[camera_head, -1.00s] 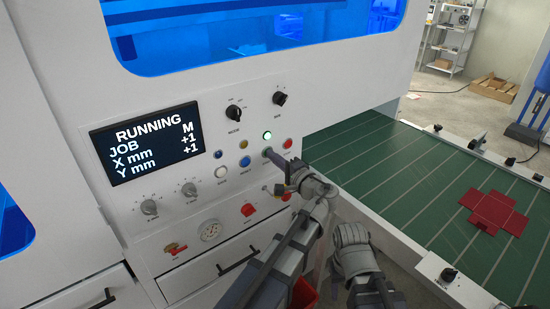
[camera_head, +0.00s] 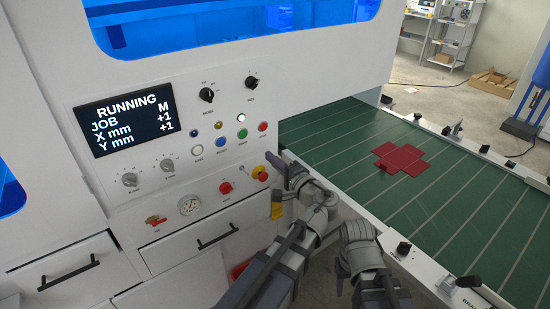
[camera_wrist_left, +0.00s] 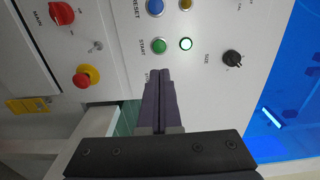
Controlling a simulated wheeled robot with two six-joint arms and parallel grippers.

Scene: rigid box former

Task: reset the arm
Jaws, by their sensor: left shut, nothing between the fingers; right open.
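My left gripper (camera_head: 272,158) is shut and empty, apart from the control panel (camera_head: 205,105), below and right of its button row. In the left wrist view its closed fingers (camera_wrist_left: 162,76) point toward the panel, with the green START button (camera_wrist_left: 158,46) and lit green lamp (camera_wrist_left: 185,44) beyond the tips. The green button also shows in the head view (camera_head: 242,134). My left arm reaches up from the bottom. My right gripper (camera_head: 343,272) is low beside the conveyor; its fingers are hard to make out.
The screen (camera_head: 126,120) reads RUNNING. A red emergency stop (camera_head: 261,173) on a yellow base is close to my left gripper. A green conveyor (camera_head: 440,210) carries a flat red cross-shaped blank (camera_head: 402,158). The conveyor's front rail (camera_head: 365,215) runs beside my arms.

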